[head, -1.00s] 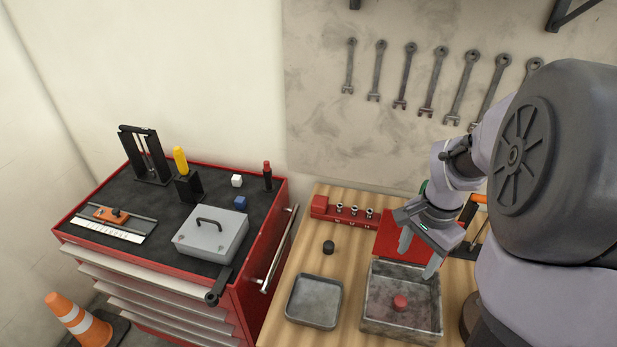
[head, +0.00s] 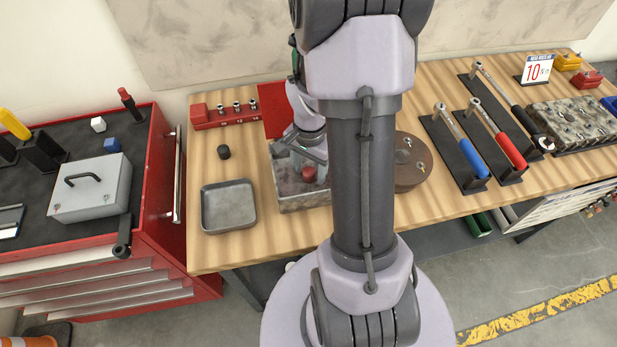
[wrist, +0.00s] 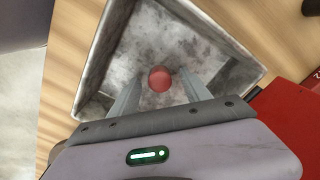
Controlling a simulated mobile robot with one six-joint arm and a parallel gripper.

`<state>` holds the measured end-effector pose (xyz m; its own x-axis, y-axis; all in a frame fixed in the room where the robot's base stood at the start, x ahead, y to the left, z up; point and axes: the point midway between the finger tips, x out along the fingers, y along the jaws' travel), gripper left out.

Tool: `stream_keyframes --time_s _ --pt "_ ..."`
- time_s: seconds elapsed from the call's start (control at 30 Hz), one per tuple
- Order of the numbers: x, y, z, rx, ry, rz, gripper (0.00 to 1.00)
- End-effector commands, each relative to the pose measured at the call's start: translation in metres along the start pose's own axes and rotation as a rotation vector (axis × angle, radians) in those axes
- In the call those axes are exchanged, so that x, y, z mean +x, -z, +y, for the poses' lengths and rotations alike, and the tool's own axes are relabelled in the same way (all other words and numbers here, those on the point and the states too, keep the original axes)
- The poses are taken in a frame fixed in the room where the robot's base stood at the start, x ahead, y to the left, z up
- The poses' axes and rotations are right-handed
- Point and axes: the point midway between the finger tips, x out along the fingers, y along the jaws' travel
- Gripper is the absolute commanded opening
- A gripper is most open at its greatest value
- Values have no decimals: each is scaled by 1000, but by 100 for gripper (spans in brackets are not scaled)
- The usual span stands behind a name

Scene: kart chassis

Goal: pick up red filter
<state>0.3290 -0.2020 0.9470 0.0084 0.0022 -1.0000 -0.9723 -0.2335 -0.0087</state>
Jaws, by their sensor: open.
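The red filter (wrist: 160,79) is a small round red piece inside the worn grey metal tray (wrist: 95,60) on the wooden bench. In the head view the filter (head: 309,174) shows just left of my arm, and the tray (head: 300,203) is partly hidden behind the arm. My gripper (wrist: 160,92) is open over the tray. In the wrist view its two fingers stand on either side of the filter, which shows between and slightly beyond the tips. I cannot tell the height gap.
A smaller empty grey tray (head: 229,207) lies left of the worn tray. A black cap (head: 223,152) and a red socket rack (head: 222,117) stand behind it. A brown round part (head: 408,166) and torque wrenches (head: 462,140) are to the right. A red tool chest (head: 157,200) stands left.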

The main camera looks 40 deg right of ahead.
Motion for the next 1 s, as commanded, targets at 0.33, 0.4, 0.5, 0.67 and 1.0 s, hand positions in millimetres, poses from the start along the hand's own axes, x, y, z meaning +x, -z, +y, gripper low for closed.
stream_keyframes --time_s 0.33,0.4,0.5,0.67,1.0 --pt "3 0 0 0 1 0 36" --pt "3 0 0 0 0 0 22" --pt "3 0 0 0 1 0 3" --pt "3 0 0 0 1 0 0" --pt "-54 1 -2 0 4 4 0"
